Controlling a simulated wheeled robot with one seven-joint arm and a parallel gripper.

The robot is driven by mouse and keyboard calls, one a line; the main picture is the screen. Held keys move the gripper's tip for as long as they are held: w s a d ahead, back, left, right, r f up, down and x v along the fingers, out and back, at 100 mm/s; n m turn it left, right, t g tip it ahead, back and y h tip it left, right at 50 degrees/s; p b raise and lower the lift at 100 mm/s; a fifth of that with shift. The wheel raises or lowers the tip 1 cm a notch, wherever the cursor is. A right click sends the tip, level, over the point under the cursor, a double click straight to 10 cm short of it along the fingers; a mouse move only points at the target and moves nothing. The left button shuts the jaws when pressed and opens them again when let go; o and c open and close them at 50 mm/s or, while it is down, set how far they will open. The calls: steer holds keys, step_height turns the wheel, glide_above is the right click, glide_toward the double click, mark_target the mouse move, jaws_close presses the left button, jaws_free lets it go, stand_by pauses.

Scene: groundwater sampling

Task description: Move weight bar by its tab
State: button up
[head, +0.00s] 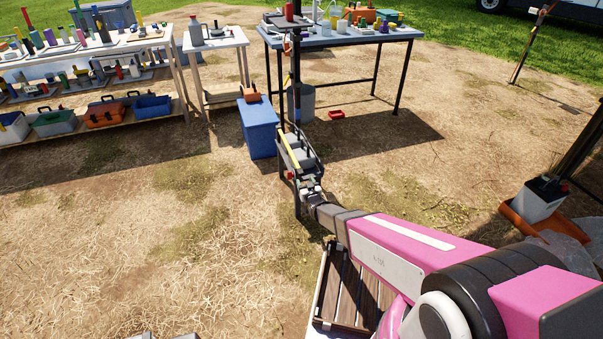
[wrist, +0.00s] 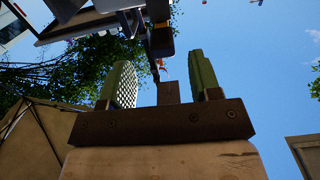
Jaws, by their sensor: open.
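My gripper (wrist: 158,62) shows in the wrist view as two upright fingers with green backing and a ridged pad, set wide apart and open. A dark upright piece (wrist: 162,38) with a small orange detail lies beyond and partly between the fingertips. I cannot tell whether it is the weight bar or its tab, or whether a finger touches it. No weight bar or tab can be identified for sure.
A blue-topped table (head: 345,37) with bottles and trays stands beyond my wrist. A blue box (head: 258,128), a grey bucket (head: 302,103) and a red tray (head: 337,114) are on the ground. Crowded shelves (head: 95,118) stand left. The straw-covered ground at left front is clear.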

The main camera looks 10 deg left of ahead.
mark_target(300, 172)
steer(key=x, duration=0.8)
steer(key=shift+r, duration=0.1)
jaws_close()
